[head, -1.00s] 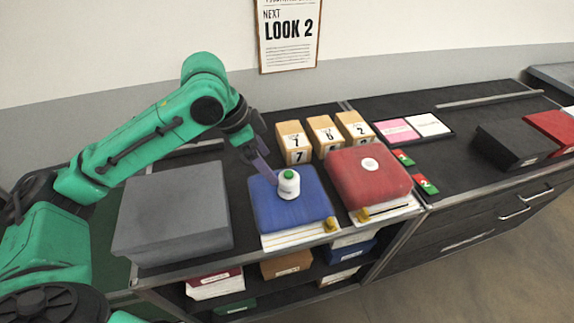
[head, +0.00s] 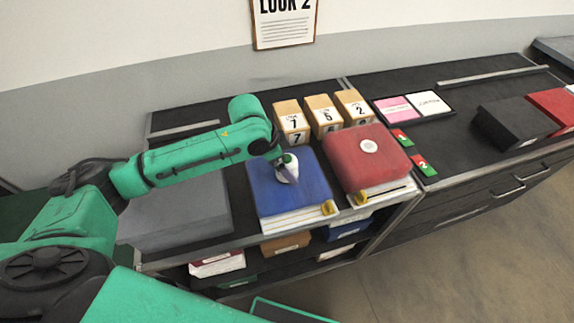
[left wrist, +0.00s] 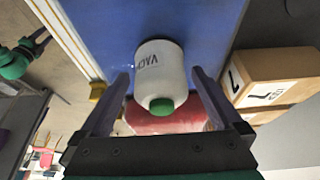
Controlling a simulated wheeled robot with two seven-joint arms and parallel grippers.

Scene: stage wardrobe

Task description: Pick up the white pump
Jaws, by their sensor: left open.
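The white pump (head: 292,174) is a small rounded white body with a green top, standing on the blue box (head: 262,196). My left gripper (head: 281,172) comes down over it from the left and partly hides it. In the left wrist view the pump (left wrist: 161,72) shows dark lettering on its side and its green cap toward the camera. The open fingers of the left gripper (left wrist: 160,78) lie on either side of it, with a gap visible at each side.
A red box (head: 366,158) with a white disc stands right of the blue box. Several numbered wooden blocks (head: 324,117) stand behind. A grey box (head: 180,215) lies left, under my arm. Number cards (head: 421,166) lie right of the red box.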

